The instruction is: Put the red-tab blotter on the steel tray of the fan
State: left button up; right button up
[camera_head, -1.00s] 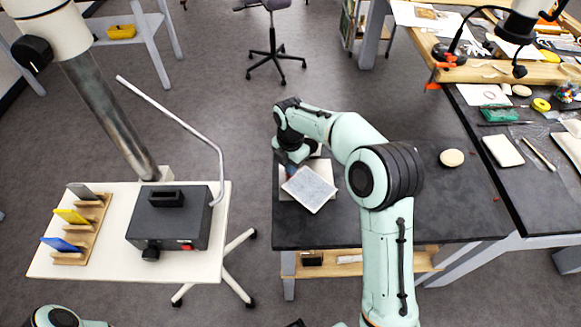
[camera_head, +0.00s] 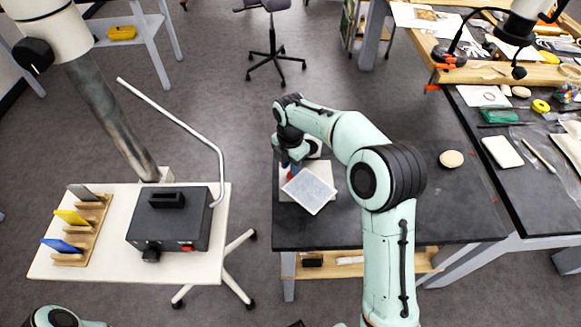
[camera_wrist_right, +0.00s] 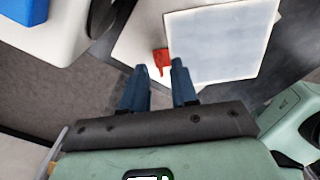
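The blotter (camera_head: 309,190) is a pale square pad with a light rim, lying askew on the dark table. It also shows in the right wrist view (camera_wrist_right: 222,42), with its red tab (camera_wrist_right: 162,60) at its left edge. My right gripper (camera_head: 290,167) points down at that edge. In the wrist view its two blue fingers (camera_wrist_right: 160,68) are apart, with the tab just beyond and between the tips and nothing gripped. A pale flat sheet or plate (camera_wrist_right: 137,42) lies under the blotter; I cannot tell if it is the fan's steel tray. My left gripper is out of view.
A white cart (camera_head: 100,270) at left carries a dark box (camera_head: 170,222) with a handle, and a wooden rack (camera_head: 92,235) of coloured cards. A bent metal rod rises over it. The table's right part is mostly clear, with a round cream disc (camera_head: 451,159).

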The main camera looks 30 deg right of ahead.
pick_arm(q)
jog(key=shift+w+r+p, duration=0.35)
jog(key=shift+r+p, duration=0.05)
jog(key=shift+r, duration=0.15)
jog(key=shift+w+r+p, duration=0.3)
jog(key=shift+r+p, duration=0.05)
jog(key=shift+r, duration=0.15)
pick_arm(e)
notch_tip(320, 180, up, 10)
jog(key=shift+r, duration=0.15)
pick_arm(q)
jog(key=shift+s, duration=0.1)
